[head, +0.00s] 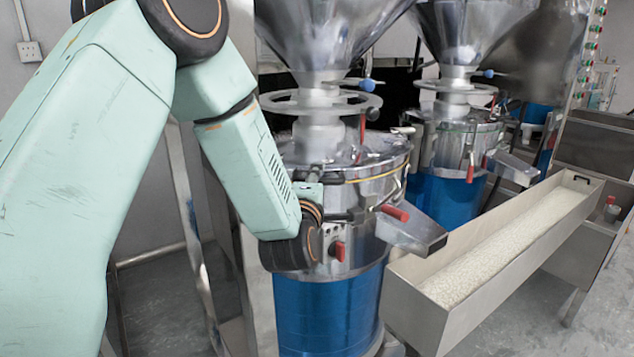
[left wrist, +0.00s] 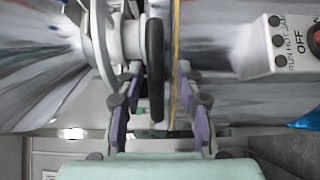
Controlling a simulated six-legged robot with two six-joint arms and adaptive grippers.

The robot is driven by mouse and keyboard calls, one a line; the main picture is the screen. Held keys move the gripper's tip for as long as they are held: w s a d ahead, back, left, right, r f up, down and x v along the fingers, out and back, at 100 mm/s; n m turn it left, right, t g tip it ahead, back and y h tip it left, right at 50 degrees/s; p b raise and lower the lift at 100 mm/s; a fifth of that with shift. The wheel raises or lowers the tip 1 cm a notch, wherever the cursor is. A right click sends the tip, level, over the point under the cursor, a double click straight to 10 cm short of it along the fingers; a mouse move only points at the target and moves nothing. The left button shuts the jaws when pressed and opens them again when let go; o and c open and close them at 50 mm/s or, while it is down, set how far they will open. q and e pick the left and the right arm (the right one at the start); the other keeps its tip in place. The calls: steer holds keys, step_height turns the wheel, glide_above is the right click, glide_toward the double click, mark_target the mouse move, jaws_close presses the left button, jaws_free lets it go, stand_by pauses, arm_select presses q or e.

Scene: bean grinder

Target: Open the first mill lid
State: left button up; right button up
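The first mill has a round metal lid (head: 378,158) below its hopper, with a yellow line around its edge. My left gripper (head: 345,197) is at the near side of the lid rim, with dark fingers reaching right along the mill. In the left wrist view the gripper (left wrist: 160,90) is open, its purple-padded fingers apart. A dark bar-like handle (left wrist: 155,65) lies between the fingers, with gaps visible on both sides. The yellow line (left wrist: 175,45) runs beside it. My forearm and wrist hide part of the mill's left side. My right gripper is not in view.
A blue drum section (head: 330,310) forms the mill's lower part. A red-handled metal chute (head: 410,230) sticks out right, above a long trough (head: 510,250) of white grains. A second mill (head: 455,140) stands behind. A control box marked OFF (left wrist: 285,45) shows in the wrist view.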

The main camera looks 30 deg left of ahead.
arm_select(q)
steer(key=shift+d, duration=0.1)
steer(key=shift+c, duration=0.7)
steer(key=shift+s+d+r, duration=0.15)
steer(key=shift+d+r, duration=0.15)
steer(key=shift+d, duration=0.05)
steer(key=c, duration=0.3)
steer(key=shift+a, duration=0.2)
jaws_close()
